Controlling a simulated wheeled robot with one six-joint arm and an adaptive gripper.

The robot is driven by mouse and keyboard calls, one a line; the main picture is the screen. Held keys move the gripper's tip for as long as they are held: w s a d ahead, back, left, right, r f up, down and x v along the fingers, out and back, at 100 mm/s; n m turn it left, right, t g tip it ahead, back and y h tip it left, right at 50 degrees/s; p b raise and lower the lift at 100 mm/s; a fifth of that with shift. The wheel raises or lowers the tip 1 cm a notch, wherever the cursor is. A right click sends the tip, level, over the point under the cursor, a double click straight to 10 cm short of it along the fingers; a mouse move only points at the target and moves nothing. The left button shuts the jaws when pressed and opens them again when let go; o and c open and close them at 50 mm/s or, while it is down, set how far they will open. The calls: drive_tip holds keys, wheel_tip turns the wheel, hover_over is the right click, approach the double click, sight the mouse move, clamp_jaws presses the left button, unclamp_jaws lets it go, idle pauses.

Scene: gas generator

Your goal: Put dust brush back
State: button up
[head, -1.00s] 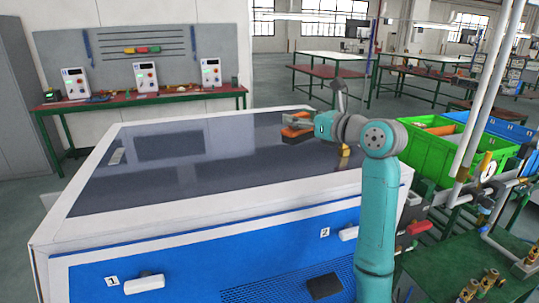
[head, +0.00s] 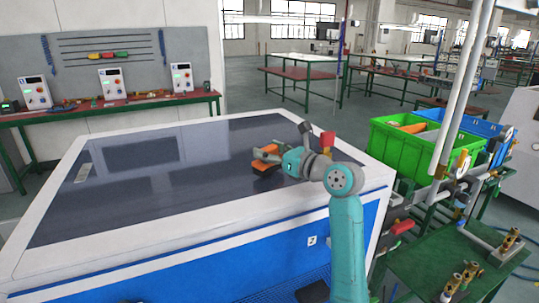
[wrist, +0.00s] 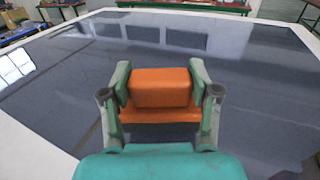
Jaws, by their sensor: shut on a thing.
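The dust brush (wrist: 160,88) shows as an orange block with a lower orange ledge in the wrist view. My gripper (wrist: 161,84) is shut on it, one finger on each side. In the head view the orange brush (head: 266,155) is at the end of my gripper (head: 272,152), over the dark top of the large blue and white cabinet (head: 130,262). I cannot tell whether the brush touches the top. Its underside is hidden.
A green crate (head: 397,148) with an orange item in it stands to the right, a blue crate (head: 482,133) behind it. Pipes and a green table (head: 480,265) with brass fittings are at the right. A red workbench (head: 70,118) stands at the back left. The cabinet top is mostly clear.

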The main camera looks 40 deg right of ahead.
drive_tip(key=shift+f, duration=0.6)
drive_tip(key=o, duration=1.3)
drive_tip(key=s, duration=0.4)
drive_tip(key=s+d, duration=0.1)
drive_tip(key=s, duration=0.7)
drive_tip(key=shift+d, duration=0.15)
